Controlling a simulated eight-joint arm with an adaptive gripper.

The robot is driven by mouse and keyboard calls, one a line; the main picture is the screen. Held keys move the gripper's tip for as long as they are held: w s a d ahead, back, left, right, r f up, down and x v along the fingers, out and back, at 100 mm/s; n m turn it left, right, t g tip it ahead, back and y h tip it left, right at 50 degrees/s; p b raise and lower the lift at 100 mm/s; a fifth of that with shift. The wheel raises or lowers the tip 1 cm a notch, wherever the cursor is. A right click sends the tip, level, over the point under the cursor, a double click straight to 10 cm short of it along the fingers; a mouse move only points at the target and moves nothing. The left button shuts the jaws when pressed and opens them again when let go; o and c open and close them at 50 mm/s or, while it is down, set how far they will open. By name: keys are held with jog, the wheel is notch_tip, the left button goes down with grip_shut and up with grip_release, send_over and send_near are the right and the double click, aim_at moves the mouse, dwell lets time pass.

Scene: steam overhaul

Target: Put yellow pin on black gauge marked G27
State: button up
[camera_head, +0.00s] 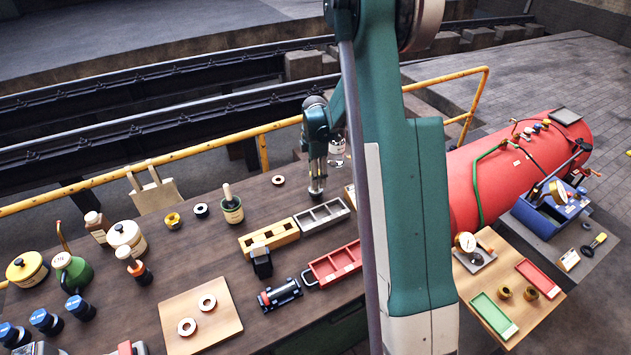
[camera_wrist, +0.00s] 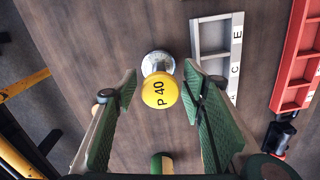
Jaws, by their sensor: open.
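A yellow pin (camera_wrist: 160,92) with a round cap marked "P 40" stands on the brown tabletop in the wrist view, with a shiny metal part beside the cap. My gripper (camera_wrist: 160,86) is open, with its two green pads on either side of the cap and gaps between. In the head view my gripper (camera_head: 317,187) points down over the table's right part; the pin cannot be made out there. A gauge with a pale dial (camera_head: 466,243) is on the wooden board at the right, and another gauge (camera_head: 557,190) is at the blue toolbox. Neither marking is readable.
A grey compartment tray (camera_head: 322,215), a yellow tray (camera_head: 270,236) and a red tray (camera_head: 334,264) lie near my gripper. Pots and bottles crowd the table's left. A red boiler (camera_head: 485,180) stands right. A yellow rail (camera_head: 190,151) runs behind.

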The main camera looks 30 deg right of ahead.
jog(key=shift+w+r+b, duration=0.1)
jog(key=shift+r+b, duration=0.25)
jog(key=shift+r, duration=4.45)
jog(key=shift+r, duration=0.1)
jog(key=shift+a+r, duration=0.15)
jog(key=s+a+r+m+t, duration=0.3)
jog(key=s+a+r+m, duration=0.4)
jog(key=s+a+r, duration=0.8)
jog(key=s+a+r+m+t, duration=0.1)
jog(key=s+a+m, duration=0.3)
jog(key=s, duration=0.6)
jog(key=s+a+r+m+t, duration=0.2)
jog(key=s+a+m+t, duration=0.1)
jog(key=s, duration=0.8)
jog(key=shift+s+a+m, duration=0.2)
jog(key=shift+a+m, duration=0.35)
jog(key=shift+m, duration=0.35)
